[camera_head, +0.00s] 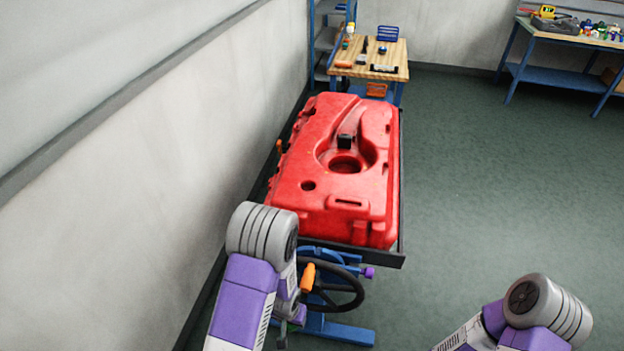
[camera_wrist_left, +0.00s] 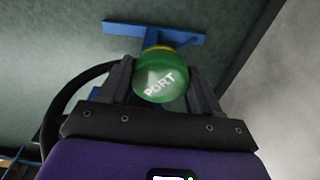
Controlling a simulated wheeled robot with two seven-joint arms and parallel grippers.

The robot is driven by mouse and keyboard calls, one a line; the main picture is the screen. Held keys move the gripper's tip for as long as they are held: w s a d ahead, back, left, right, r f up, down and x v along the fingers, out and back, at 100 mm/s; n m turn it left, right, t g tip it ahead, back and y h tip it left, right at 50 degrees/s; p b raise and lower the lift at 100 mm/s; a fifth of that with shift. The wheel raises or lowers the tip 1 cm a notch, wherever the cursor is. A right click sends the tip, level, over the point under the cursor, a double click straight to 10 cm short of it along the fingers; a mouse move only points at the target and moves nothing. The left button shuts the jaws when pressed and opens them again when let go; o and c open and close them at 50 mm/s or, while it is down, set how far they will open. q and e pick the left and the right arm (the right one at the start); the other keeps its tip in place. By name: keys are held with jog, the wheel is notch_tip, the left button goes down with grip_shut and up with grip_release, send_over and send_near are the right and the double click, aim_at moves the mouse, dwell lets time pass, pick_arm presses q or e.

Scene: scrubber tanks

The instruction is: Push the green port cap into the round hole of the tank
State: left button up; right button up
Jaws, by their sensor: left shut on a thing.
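The green port cap (camera_wrist_left: 161,78), marked "PORT" in white, is between the fingers of my left gripper (camera_wrist_left: 160,88) in the left wrist view. That gripper is shut on it, and the cap is clear of the tank. In the head view I cannot make out the cap; my left arm is at the lower left, in front of the tank's near end. The red tank (camera_head: 330,215) lies on a dark-edged cart. Its top has a small round hole (camera_head: 308,185) at the left and a larger round opening (camera_head: 345,165) in a recess. My right gripper is out of view; only its arm shows.
A handwheel (camera_head: 345,306) with an orange handle (camera_head: 308,277) is at the cart's near end. A wall (camera_head: 150,190) runs close along the left. A wooden workbench (camera_head: 370,58) with tools stands behind the tank. The floor (camera_head: 480,190) to the right is open.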

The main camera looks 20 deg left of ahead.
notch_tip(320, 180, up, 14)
jog(key=p, duration=1.3)
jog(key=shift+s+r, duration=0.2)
